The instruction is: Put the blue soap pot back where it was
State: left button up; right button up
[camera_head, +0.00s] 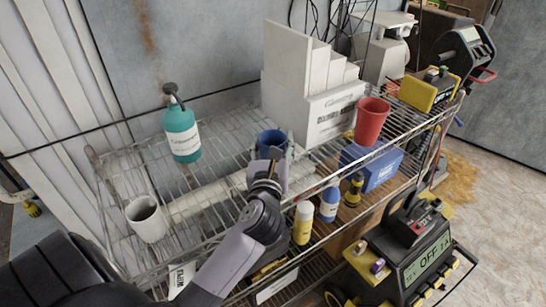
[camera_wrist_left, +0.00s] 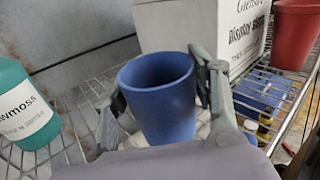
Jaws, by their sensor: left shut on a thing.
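The blue soap pot (camera_head: 272,141) is an open-topped blue cup at the middle of the top wire shelf (camera_head: 223,157). My left gripper (camera_head: 268,158) reaches it from the front and is shut on it. In the left wrist view the pot (camera_wrist_left: 160,100) stands upright between the two fingers of the gripper (camera_wrist_left: 163,105), one on each side. Its lower part is partly hidden by the gripper. I cannot tell whether its base touches the shelf. My right gripper is not in view.
A teal pump bottle (camera_head: 181,130) stands left of the pot and a white cup (camera_head: 147,218) at the front left. A white box (camera_head: 331,115) is close behind on the right, with a red cup (camera_head: 370,120) beside it. Bottles and a blue box (camera_head: 372,166) sit on the lower shelf.

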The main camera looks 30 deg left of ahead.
pick_arm(q)
jog(key=shift+f+b, duration=0.3)
jog(key=shift+f, duration=1.65)
jog(key=shift+f, duration=0.2)
jog(key=o, duration=1.1)
jog(key=shift+o, duration=0.2)
jog(key=shift+r, duration=0.1)
